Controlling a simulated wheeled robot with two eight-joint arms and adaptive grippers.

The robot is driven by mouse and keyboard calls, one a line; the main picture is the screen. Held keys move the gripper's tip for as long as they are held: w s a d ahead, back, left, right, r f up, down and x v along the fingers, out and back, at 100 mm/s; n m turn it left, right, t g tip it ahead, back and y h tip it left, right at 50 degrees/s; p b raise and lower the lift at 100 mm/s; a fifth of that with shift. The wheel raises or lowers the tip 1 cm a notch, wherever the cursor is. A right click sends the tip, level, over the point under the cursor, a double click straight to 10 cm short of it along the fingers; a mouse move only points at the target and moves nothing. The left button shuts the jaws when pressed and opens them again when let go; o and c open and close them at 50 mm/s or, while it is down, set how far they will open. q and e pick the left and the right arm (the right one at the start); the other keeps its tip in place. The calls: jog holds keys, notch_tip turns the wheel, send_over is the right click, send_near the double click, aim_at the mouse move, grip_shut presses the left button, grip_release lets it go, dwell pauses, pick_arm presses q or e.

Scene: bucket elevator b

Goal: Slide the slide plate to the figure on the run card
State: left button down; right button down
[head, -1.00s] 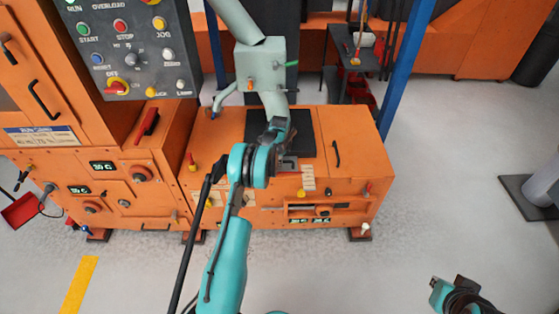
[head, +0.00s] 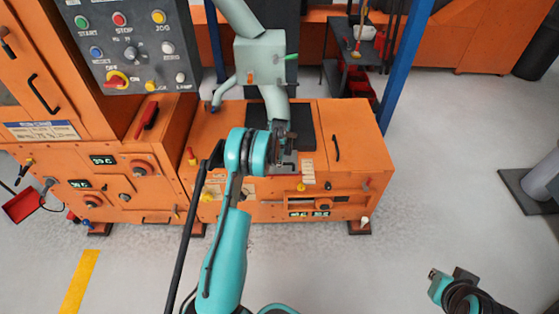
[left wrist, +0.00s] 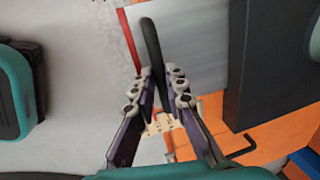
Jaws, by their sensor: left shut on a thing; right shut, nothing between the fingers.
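The grey slide plate (left wrist: 190,45) shows in the left wrist view as a flat light panel with a red strip along its left edge. A black bar-like handle (left wrist: 152,45) stands over it. My left gripper (left wrist: 162,80) has its two fingers around the near end of this handle and is shut on it. In the head view my left gripper (head: 282,140) is over the front of the orange machine's top, hiding most of the plate. A pale card (head: 308,172) with unreadable marks is just right of it; this may be the run card. My right gripper (head: 442,280) is low at right, empty and shut.
The orange machine (head: 355,135) has a dark panel on top and small displays and knobs on its front. A grey-green chute (head: 260,60) rises behind my left gripper. A control panel (head: 130,50) stands at left. The floor at right is mostly clear.

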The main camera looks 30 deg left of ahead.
pick_arm(q)
jog(key=c, duration=1.6)
grip_release()
jog(key=shift+o, duration=0.2)
notch_tip(320, 180, up, 12)
jog(key=s+d, duration=0.1)
jog(key=s, duration=0.1)
jog(key=shift+d, duration=0.15)
jog(key=shift+f, duration=0.15)
